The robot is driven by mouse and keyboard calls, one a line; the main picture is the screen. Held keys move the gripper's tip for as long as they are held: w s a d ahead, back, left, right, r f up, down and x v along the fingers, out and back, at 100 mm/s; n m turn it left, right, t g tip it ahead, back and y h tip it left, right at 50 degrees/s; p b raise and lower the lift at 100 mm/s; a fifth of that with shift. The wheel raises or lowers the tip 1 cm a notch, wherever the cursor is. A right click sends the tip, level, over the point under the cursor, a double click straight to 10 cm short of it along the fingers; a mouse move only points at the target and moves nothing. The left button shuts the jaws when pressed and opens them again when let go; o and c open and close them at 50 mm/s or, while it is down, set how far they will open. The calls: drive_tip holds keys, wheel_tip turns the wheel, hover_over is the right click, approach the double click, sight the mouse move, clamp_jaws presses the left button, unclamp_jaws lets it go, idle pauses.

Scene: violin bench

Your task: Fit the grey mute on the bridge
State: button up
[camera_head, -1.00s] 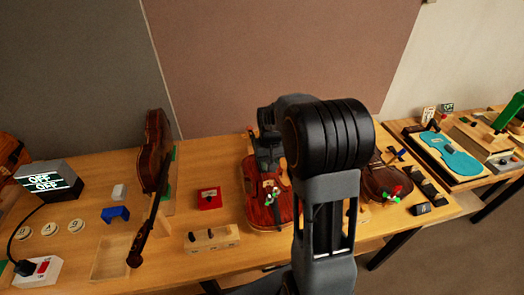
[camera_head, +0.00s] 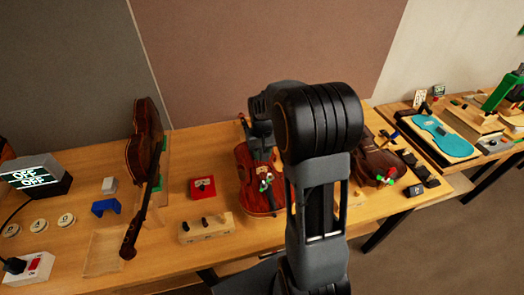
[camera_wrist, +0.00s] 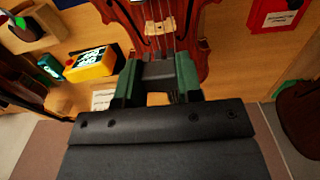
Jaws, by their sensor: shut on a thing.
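My gripper (camera_wrist: 158,72) shows in the wrist view with green-padded fingers. It is shut on the grey mute (camera_wrist: 158,69), a small dark grey block between the fingertips. The red-brown violin (camera_wrist: 200,35) lies just beyond the fingers, and its pale bridge (camera_wrist: 160,27) stands across the strings, a little past the mute. The mute looks apart from the bridge; its height over the strings is hard to judge. In the head view my gripper (camera_head: 262,140) is over the far part of the violin (camera_head: 256,190), and the mute cannot be made out.
A red box (camera_head: 202,187) and a wooden block with dark pegs (camera_head: 207,228) stand left of the violin. Another violin (camera_head: 145,140) stands further left, and one more (camera_head: 378,160) lies right. A yellow device (camera_wrist: 92,62) is near the fingers in the wrist view.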

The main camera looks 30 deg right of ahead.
sight(262, 167)
drive_tip(key=shift+f+b, duration=1.15)
drive_tip(key=shift+f, duration=0.7)
drive_tip(key=shift+f+b, duration=0.8)
drive_tip(key=shift+f, duration=0.25)
drive_tip(key=o, duration=1)
drive_tip(key=shift+r, duration=0.1)
wheel_tip(262, 167, up, 14)
drive_tip(key=shift+f+b, duration=0.1)
drive_tip(key=shift+b, duration=0.5)
